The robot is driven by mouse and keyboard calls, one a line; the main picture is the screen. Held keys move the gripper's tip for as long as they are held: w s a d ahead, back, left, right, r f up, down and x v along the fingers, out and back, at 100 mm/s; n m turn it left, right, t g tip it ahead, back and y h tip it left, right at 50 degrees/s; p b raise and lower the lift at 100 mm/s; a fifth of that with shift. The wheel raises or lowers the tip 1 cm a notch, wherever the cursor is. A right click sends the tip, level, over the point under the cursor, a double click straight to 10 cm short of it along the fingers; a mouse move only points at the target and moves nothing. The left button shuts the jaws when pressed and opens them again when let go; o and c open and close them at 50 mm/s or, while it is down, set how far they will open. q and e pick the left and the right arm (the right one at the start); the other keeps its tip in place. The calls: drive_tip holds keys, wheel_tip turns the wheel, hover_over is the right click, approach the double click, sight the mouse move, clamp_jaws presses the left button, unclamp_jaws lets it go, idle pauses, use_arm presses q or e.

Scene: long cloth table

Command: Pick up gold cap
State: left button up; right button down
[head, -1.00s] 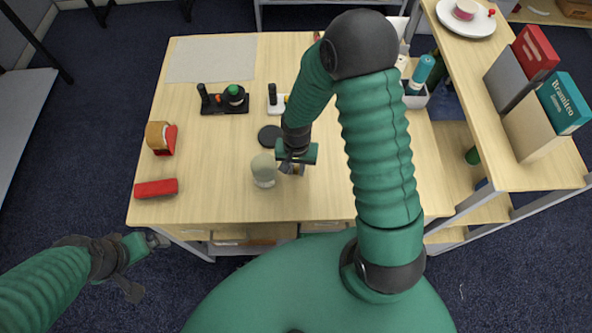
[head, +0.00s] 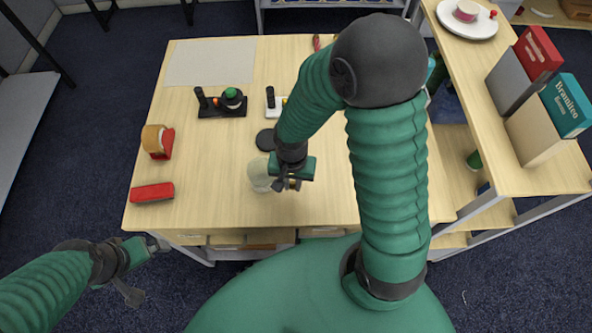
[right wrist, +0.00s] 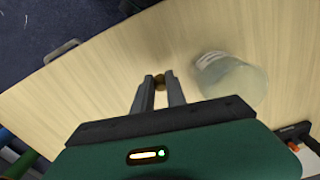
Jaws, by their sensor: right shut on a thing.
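The gold cap (right wrist: 159,82) is a small brownish-gold piece between the fingertips of my right gripper (right wrist: 158,78) in the right wrist view. My right gripper is shut on it. In the head view my right gripper (head: 287,185) is over the near part of the table, with a bit of gold (head: 295,184) showing at its fingers. A pale rounded jar-like object (head: 260,176) stands just left of the gripper and also shows in the right wrist view (right wrist: 232,78). My left gripper (head: 160,245) is off the table's front left corner; its finger opening is too small to judge.
A black disc (head: 266,139) lies behind the pale object. A red block (head: 152,193) and a red-and-tan dispenser (head: 158,141) are at the left. A black tray with small items (head: 222,105) and a grey mat (head: 211,62) are farther back. A shelf (head: 470,75) borders the right side.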

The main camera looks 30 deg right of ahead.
drive_tip(key=s+a, duration=0.2)
drive_tip(key=a, duration=0.1)
drive_tip(key=s+a+b, duration=0.1)
drive_tip(key=s+a, duration=0.2)
drive_tip(key=shift+s+r, duration=0.1)
drive_tip(key=shift+r, duration=0.1)
drive_tip(key=s+a+b, duration=0.1)
drive_tip(key=b, duration=0.4)
drive_tip(key=shift+a+f, duration=0.1)
drive_tip(key=shift+a, duration=0.2)
drive_tip(key=shift+s+b, duration=0.2)
drive_tip(key=shift+b, duration=0.35)
drive_tip(key=shift+s+r, duration=0.25)
drive_tip(key=shift+r, duration=0.15)
